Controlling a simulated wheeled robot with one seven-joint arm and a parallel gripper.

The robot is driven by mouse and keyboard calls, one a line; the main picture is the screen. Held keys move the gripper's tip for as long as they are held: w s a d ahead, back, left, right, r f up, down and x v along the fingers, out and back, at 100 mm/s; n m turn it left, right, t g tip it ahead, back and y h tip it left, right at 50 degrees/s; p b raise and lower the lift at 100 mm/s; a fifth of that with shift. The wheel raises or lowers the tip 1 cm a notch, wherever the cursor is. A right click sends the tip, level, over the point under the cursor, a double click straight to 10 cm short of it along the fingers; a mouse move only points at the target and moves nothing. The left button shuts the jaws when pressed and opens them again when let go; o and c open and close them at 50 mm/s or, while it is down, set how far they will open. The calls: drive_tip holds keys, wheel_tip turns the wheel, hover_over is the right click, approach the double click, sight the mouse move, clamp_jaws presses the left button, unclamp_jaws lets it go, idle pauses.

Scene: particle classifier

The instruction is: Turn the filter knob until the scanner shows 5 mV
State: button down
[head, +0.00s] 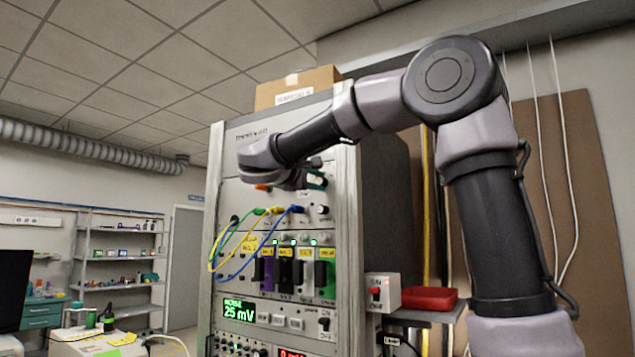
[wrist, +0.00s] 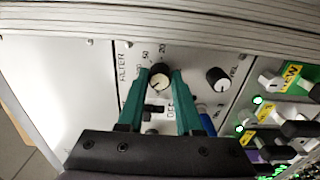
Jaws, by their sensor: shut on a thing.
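The filter knob (wrist: 159,79), black with a pale cap, sits on the white panel beside the FILTER lettering in the wrist view. Numbers, including 20 and 50, are printed around it. My gripper (wrist: 160,75) has its two teal fingers closed on the knob's sides. In the head view, my gripper (head: 316,181) is at the upper front of the rack, and the knob is hidden there. The scanner display (head: 238,311) glows green low on the rack and reads 25 mV.
A second black knob (wrist: 218,79) sits right of the filter knob. Yellow, green and blue cables (head: 243,243) loop across the rack's front below my gripper. Modules with colored handles (head: 285,272) and yellow labels stand lower. A cardboard box (head: 297,87) rests on top.

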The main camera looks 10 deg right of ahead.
drive_tip(key=shift+f, duration=0.1)
drive_tip(key=c, duration=0.6)
unclamp_jaws()
drive_tip(key=shift+s, duration=0.1)
drive_tip(key=v, duration=1)
drive_tip(key=shift+s+a, duration=0.25)
